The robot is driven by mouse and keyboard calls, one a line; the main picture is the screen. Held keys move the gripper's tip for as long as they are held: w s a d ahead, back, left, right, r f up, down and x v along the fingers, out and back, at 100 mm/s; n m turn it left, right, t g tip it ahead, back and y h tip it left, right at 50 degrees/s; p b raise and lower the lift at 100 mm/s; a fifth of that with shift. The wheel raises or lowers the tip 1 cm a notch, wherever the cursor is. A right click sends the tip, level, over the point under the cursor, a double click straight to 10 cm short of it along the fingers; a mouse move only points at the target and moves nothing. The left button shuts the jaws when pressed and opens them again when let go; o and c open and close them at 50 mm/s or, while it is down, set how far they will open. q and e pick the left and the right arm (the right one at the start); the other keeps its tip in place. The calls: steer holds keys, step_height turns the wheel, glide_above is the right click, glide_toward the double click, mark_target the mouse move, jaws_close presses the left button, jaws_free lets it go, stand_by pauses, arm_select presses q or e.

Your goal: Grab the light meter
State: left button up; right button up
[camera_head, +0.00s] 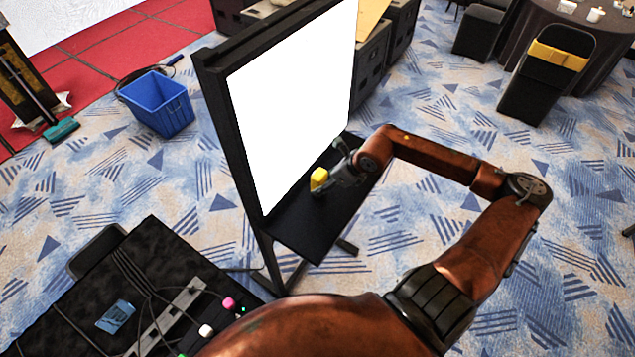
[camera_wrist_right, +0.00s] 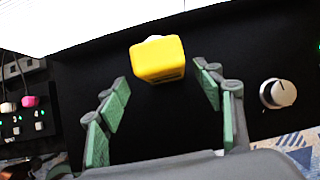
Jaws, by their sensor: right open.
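The light meter appears to be the small yellow block (camera_head: 319,179) on the black shelf (camera_head: 312,236) under the bright white screen (camera_head: 295,95). In the right wrist view the yellow block (camera_wrist_right: 158,60) has a pale part at its back and lies just beyond and between my fingertips. My right gripper (camera_head: 336,176) is beside it in the head view. In the right wrist view my right gripper (camera_wrist_right: 160,88) is open, with green finger pads on both sides and nothing held between them. My left gripper does not show.
A silver knob (camera_wrist_right: 278,93) is on the shelf right of my gripper in the wrist view. A black table (camera_head: 150,260) with cables, a power strip and pink and white knobs is at lower left. A blue bin (camera_head: 158,104) stands on the carpet. A chair (camera_head: 548,75) is at upper right.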

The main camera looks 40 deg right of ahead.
mark_target(324, 182)
steer(key=shift+w+f, duration=0.2)
steer(key=shift+f, duration=0.15)
steer(key=x, duration=0.3)
steer(key=shift+w+d+f+p, duration=0.1)
steer(key=shift+w+f+p, duration=0.2)
steer(key=shift+p, duration=0.05)
steer(key=shift+w+f, duration=0.2)
steer(key=shift+f, duration=0.25)
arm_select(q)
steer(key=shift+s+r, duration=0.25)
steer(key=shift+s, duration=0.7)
arm_select(e)
steer(key=shift+c, duration=1.2)
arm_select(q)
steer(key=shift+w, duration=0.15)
arm_select(e)
steer(key=c, duration=1.2)
